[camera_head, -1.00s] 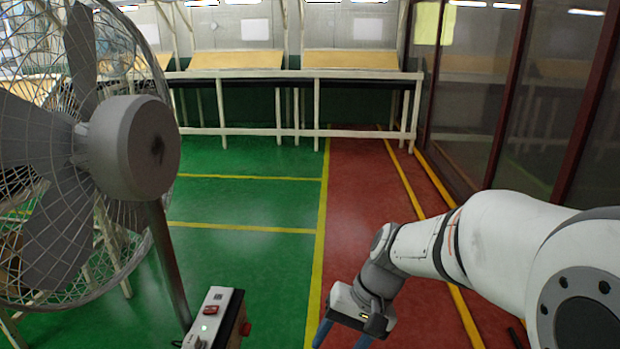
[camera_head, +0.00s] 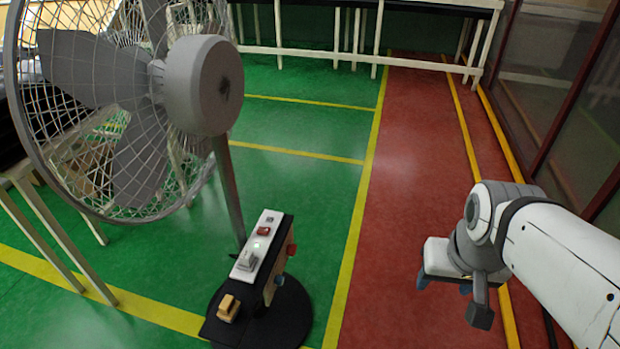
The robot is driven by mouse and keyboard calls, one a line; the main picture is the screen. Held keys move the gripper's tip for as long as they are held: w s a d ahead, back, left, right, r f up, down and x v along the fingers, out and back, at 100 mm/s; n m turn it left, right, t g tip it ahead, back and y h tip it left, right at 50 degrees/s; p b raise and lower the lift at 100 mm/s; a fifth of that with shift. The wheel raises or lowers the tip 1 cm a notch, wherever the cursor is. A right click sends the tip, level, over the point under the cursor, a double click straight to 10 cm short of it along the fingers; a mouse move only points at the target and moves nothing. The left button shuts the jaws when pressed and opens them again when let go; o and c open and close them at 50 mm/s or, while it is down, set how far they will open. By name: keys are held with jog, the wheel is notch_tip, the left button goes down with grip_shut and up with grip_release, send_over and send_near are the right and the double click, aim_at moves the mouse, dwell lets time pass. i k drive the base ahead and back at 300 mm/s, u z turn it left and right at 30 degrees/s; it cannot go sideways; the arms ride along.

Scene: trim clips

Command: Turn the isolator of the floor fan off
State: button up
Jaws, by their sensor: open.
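The floor fan (camera_head: 203,85) stands at the left, its grey motor and wire cage on a grey pole. At the pole's foot is a control box with a pale top panel (camera_head: 257,245). The panel carries a red switch (camera_head: 264,231), a small lit spot and a grey raised switch (camera_head: 246,261). I cannot tell which control is the isolator. My gripper (camera_head: 445,284) is open and empty, with blue fingertips pointing down, well right of the box and apart from it.
A tan block-like part (camera_head: 228,307) sits low on the fan's round black base (camera_head: 295,312). White-legged benches (camera_head: 360,25) line the back. Dark framed glass panels (camera_head: 570,90) stand at the right. The red floor strip (camera_head: 405,170) between box and gripper is clear.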

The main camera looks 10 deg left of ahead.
aim_at(292, 249)
jog(key=z, duration=2.25)
jog(key=k, duration=1.15)
jog(key=u, duration=1.6)
jog(key=i, duration=0.95)
